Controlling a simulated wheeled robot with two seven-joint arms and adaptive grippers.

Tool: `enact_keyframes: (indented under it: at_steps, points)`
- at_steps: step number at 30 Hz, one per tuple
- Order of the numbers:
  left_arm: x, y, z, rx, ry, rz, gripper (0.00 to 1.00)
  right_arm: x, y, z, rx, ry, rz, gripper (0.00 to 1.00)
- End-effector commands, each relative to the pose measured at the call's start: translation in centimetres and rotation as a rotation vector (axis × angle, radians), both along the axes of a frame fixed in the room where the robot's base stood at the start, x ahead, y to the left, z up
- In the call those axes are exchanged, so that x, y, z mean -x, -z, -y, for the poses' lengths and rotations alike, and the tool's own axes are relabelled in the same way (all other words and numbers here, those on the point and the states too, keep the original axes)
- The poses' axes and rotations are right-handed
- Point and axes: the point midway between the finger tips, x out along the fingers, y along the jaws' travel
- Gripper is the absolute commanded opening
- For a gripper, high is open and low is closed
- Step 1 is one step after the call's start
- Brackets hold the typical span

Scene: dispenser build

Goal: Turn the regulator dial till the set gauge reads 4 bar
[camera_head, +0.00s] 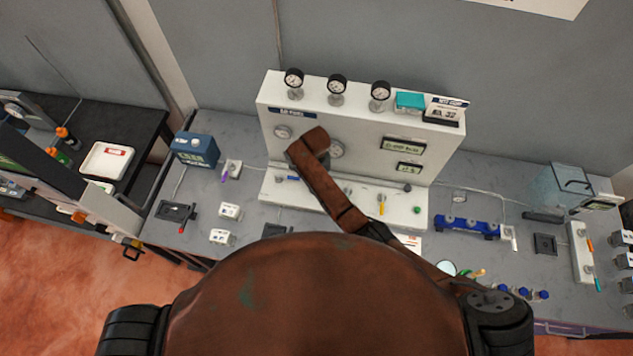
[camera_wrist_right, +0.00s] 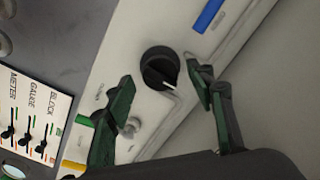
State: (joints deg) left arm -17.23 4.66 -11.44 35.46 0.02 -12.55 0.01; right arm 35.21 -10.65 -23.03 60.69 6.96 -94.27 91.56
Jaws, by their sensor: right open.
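The regulator dial (camera_wrist_right: 160,68) looks like a round black knob with a white pointer line, set on a pale panel in the right wrist view. My right gripper (camera_wrist_right: 158,100) is open, its green-padded fingers apart, one to the lower left and one to the right of the dial; whether either touches it I cannot tell. In the head view a brown arm of mine crosses the white panel and hides part of its ledge, and the dial is not clearly visible. Three round gauges (camera_head: 337,84) stand along the panel's top; their readings are too small to read. My left gripper is out of view.
A blue label (camera_wrist_right: 208,14) lies above right of the dial, and a METER GAUGE BLOCK card (camera_wrist_right: 33,122) at left. A yellow handle (camera_head: 381,204) stands on the ledge. A blue box (camera_head: 195,150) is left of the panel, and a blue rack (camera_head: 465,226) is right.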

Motion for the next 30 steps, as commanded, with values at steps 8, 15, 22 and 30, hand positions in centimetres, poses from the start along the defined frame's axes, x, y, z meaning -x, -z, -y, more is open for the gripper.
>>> enact_keyframes:
  at_steps: [8, 15, 22, 30]
  points:
    - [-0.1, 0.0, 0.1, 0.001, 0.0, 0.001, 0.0, -0.1, -5.7, -0.2, -0.006, 0.001, 0.003, 0.5]
    - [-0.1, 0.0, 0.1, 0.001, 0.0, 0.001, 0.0, 0.0, -9.6, -0.1, -0.002, 0.0, 0.001, 0.5]
    - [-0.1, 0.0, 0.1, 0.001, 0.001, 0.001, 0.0, 0.0, -10.8, 0.0, 0.0, 0.001, -0.001, 0.5]
    - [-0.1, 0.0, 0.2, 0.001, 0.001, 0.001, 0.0, 0.0, -10.8, 0.0, -0.001, 0.001, -0.001, 0.5]
